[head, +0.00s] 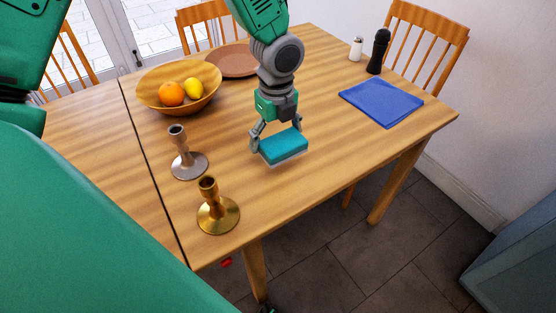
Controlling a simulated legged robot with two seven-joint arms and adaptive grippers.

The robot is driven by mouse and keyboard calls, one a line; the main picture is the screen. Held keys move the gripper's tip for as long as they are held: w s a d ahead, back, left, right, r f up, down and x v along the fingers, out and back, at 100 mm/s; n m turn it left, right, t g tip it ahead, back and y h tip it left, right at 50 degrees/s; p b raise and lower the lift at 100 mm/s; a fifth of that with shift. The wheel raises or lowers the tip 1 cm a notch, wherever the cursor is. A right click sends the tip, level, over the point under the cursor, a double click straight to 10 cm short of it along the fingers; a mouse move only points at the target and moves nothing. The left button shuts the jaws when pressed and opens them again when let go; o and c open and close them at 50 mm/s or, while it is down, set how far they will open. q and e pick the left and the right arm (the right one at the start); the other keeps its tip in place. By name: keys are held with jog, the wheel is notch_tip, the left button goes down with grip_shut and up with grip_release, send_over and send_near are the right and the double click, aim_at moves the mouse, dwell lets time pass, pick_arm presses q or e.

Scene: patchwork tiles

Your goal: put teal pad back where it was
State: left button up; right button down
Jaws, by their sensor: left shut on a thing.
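The teal pad (284,147) is a small flat block over the right-hand part of the wooden table, with a pale edge showing under it. My left gripper (279,138) comes down from above and is shut on the pad, one finger at each side. I cannot tell whether the pad's underside touches the table or hangs just above it. My right gripper is not in view.
A silver candlestick (187,163) and a brass candlestick (218,213) stand left of the pad. A fruit bowl (150,95) and brown plate (232,62) are behind. A blue cloth (381,102), dark mill (378,52) and white shaker (356,48) are right. Table around the pad is clear.

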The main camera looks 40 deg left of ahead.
aim_at(277, 134)
pick_arm(q)
jog(key=f, duration=0.2)
jog(key=shift+d+f, duration=0.4)
jog(key=f, duration=0.1)
jog(key=f+b, duration=0.1)
jog(key=f, duration=0.1)
jog(key=shift+a+f, duration=0.2)
jog(key=shift+a, duration=0.15)
jog(key=shift+a+f, duration=0.1)
jog(key=shift+f, duration=0.05)
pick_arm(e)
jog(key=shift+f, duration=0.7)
pick_arm(q)
jog(key=o, duration=1)
jog(key=shift+o, duration=0.2)
jog(key=shift+d, duration=0.25)
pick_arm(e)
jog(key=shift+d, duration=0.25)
pick_arm(q)
jog(key=shift+r, duration=0.2)
notch_tip(277, 134, up, 12)
jog(key=p, duration=0.2)
jog(key=shift+p, duration=0.3)
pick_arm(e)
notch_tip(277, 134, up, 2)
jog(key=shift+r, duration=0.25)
